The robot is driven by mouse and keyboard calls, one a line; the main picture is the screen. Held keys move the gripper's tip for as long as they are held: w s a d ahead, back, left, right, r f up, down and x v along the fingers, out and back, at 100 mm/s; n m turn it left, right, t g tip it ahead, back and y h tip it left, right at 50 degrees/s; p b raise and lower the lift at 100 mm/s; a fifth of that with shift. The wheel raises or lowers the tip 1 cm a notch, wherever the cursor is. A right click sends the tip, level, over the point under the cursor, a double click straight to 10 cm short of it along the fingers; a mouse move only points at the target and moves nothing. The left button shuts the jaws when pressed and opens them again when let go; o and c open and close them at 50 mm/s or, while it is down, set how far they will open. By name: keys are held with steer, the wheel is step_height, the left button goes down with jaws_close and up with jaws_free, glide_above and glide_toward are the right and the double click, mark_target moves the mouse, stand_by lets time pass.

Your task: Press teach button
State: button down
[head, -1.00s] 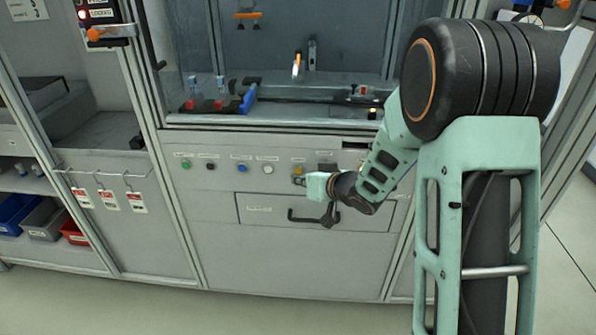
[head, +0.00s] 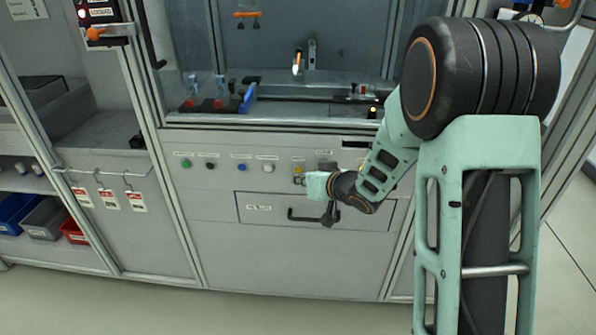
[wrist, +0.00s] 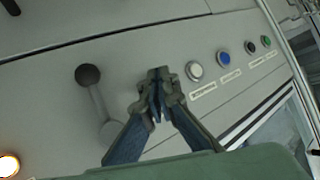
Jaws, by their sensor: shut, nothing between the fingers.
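A row of buttons runs along the grey panel in the head view: green (head: 187,163), black (head: 210,166), blue (head: 242,168), white (head: 268,169) and a yellow one (head: 298,169). Their labels are too small to read, so I cannot tell which is the teach button. My gripper (wrist: 158,80) is shut and empty, its fingertips in front of the panel beside the white button (wrist: 195,71). The blue button (wrist: 223,59) lies farther right. The yellow button is not clearly seen in the wrist view, and the fingers may hide it. I cannot tell whether the fingertips touch the panel.
A lever with a black ball (wrist: 88,75) stands out from the panel left of my fingers in the wrist view. A lit amber lamp (wrist: 8,165) is at the lower left. A drawer with a dark handle (head: 305,217) lies below the button row.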

steer(key=shift+w, duration=0.1)
steer(key=shift+w, duration=0.35)
steer(key=shift+w+p, duration=0.45)
steer(key=shift+p, duration=0.1)
stand_by(0.6)
stand_by(0.3)
steer(key=shift+s, duration=0.85)
steer(key=s+b, duration=0.1)
steer(key=s, duration=0.4)
steer(key=shift+a, duration=0.1)
stand_by(0.3)
